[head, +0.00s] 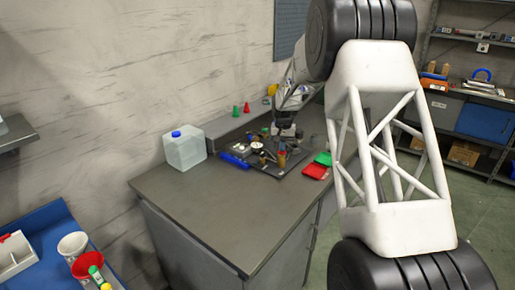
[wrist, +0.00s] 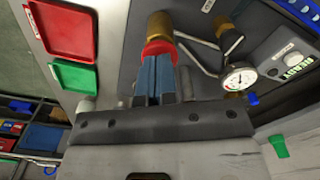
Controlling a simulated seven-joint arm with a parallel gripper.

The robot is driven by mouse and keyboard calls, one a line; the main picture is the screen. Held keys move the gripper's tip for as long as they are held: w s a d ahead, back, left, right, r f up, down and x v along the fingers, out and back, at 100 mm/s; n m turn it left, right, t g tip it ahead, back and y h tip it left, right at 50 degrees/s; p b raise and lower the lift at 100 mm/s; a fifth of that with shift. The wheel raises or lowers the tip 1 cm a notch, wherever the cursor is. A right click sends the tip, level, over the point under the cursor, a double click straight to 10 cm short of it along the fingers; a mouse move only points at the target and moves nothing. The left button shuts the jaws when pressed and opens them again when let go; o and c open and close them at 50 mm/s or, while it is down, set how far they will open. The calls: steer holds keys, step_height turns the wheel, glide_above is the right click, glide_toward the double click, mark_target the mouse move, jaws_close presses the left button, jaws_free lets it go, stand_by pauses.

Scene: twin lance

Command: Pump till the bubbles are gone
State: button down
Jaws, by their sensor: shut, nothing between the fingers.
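In the wrist view my gripper (wrist: 155,78) is shut and empty, with its blue-grey fingers together. Their tips are at a red collar (wrist: 158,48) on a brass cylinder (wrist: 160,25); I cannot tell whether they touch it. A round white gauge (wrist: 238,77) stands to the right, joined to metal pipework; its reading is too small to tell. In the head view my gripper (head: 286,130) is low over the dark panel (head: 262,167) on the bench. I see no bubbles in either view.
A red tray (wrist: 62,28) and a green tray (wrist: 73,76) lie beside the panel. A grey box labelled READY (wrist: 292,62) is right of the gauge. A clear jug (head: 184,148) stands at the bench's back left. The front of the bench (head: 215,210) is clear.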

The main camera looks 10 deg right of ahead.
steer(key=shift+r, duration=2.2)
steer(key=shift+r, duration=0.1)
step_height(320, 180, up, 7)
steer(key=shift+f, duration=0.3)
steer(key=shift+f, duration=3.2)
steer(key=shift+f, duration=0.25)
